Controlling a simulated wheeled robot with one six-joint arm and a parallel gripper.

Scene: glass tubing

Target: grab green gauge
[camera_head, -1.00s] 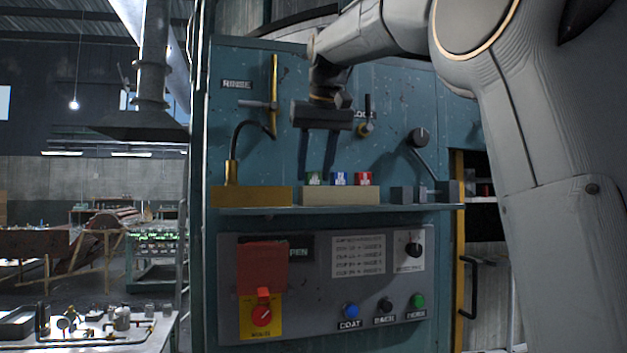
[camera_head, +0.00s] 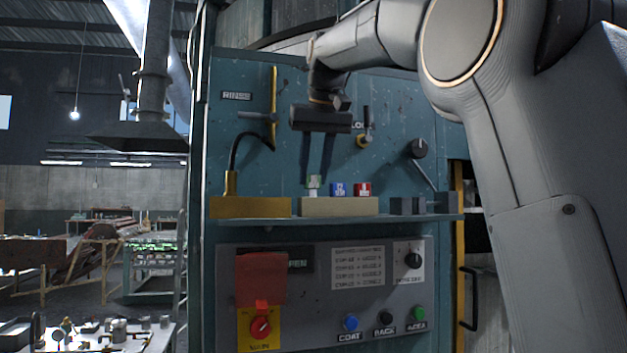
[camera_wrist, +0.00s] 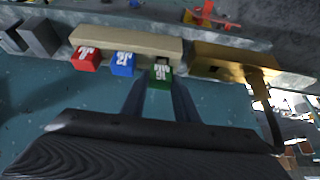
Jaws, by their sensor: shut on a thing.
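The green gauge (camera_wrist: 160,75) is a small block with white markings, between the two fingertips of my gripper (camera_wrist: 160,84) in the wrist view. In the head view, the green gauge (camera_head: 314,186) shows at the left end of the tan block (camera_head: 340,207), at the tips of my gripper (camera_head: 315,180). My gripper points down and is shut on the green gauge. A dark opening shows in the tan block beside the gauge in the wrist view. Whether the gauge is clear of the block is hard to tell.
The blue gauge (camera_head: 339,189) and red gauge (camera_head: 363,189) stand to its right on the tan block. A brass block (camera_head: 250,208) with a rod sits left on the same shelf (camera_head: 330,221), and grey blocks (camera_head: 407,205) sit right. A control panel (camera_head: 330,290) is below.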

